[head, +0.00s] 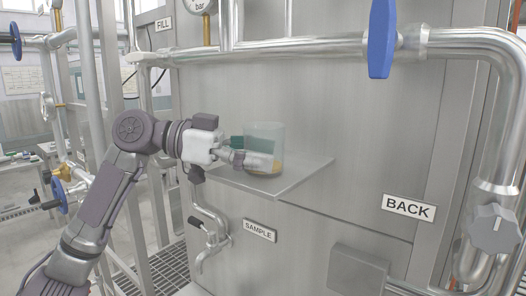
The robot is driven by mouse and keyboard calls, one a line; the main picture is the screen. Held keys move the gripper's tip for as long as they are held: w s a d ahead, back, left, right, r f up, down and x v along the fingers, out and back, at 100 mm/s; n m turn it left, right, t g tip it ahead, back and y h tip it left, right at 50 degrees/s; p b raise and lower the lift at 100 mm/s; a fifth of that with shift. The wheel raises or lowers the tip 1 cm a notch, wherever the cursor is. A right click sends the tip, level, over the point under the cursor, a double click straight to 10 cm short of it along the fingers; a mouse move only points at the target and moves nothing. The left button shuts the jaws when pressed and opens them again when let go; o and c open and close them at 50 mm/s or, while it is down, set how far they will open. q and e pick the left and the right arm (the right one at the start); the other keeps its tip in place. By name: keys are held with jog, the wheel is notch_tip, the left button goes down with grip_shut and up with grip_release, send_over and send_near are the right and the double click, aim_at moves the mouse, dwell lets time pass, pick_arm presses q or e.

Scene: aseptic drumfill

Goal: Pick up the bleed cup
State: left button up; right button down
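The bleed cup (266,132) is a clear, greenish, see-through cup with a yellowish bottom. It stands upright on a small metal shelf (300,173) on the steel panel. My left gripper (258,153) reaches in from the left at the cup's height. One pale finger lies across the front of the cup's lower half. A dark green part of the gripper shows at the cup's left edge, and the far finger is mostly hidden. I cannot tell whether the fingers press on the cup. My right gripper is not in view.
A sample tap (210,232) sticks out below the shelf, beside the SAMPLE label (260,231). A steel pipe (300,48) with a blue valve handle (382,38) runs above. A grey box (357,271) is at lower right. The shelf's right part is bare.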

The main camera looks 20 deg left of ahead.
pick_arm(q)
jog(key=shift+d, duration=0.1)
jog(key=c, duration=0.9)
jog(key=shift+c, duration=0.2)
jog(key=shift+r, duration=0.15)
